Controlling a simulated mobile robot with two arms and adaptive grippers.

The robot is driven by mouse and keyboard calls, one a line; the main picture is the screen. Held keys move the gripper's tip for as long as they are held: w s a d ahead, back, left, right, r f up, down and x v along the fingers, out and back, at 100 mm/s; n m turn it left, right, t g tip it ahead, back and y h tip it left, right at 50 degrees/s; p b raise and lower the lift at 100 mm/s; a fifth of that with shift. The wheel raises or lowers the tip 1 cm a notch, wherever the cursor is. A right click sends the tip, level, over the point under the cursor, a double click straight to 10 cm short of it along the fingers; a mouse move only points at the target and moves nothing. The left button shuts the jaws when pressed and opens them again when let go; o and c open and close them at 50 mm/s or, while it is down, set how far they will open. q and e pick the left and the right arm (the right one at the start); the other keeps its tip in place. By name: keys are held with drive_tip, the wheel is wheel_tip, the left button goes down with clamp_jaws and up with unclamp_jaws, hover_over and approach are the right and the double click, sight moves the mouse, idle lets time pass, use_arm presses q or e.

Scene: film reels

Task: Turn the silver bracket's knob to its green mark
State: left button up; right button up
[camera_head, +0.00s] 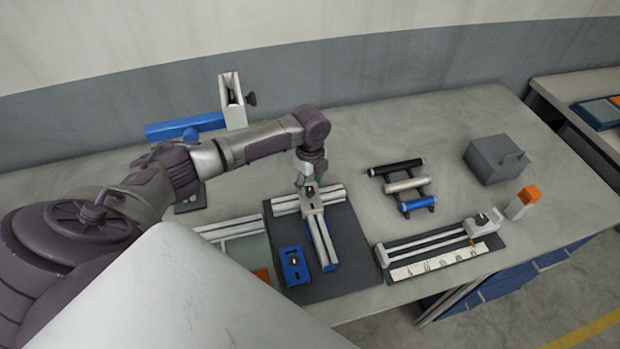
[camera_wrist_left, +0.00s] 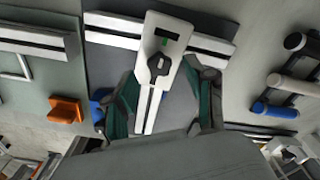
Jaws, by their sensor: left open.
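A silver bracket (camera_wrist_left: 148,102) sits across silver rails on a dark mat, and shows in the head view (camera_head: 313,200) near the mat's middle. Its black knob (camera_wrist_left: 158,66) is on its face, with a small green mark (camera_wrist_left: 164,42) just above it, beside a dark slot. I cannot tell exactly where the knob points. My left gripper (camera_head: 309,182) is directly over the bracket. In the left wrist view the left gripper (camera_wrist_left: 164,75) is open, one finger on each side of the bracket and knob, apparently clear of the knob. My right gripper is not in view.
On the mat (camera_head: 345,272) lies a blue block (camera_head: 293,267). To the right are a rack of rollers (camera_head: 404,186), a second rail fixture (camera_head: 430,242), a grey box (camera_head: 496,158) and an orange-topped block (camera_head: 523,203). A blue-and-silver fixture (camera_head: 185,126) stands at the back left.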

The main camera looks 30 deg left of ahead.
sight(310, 191)
use_arm(q)
wheel_tip(310, 191, up, 10)
idle(0.3)
drive_tip(key=shift+s+f, duration=0.1)
drive_tip(key=shift+f, duration=0.1)
idle(0.3)
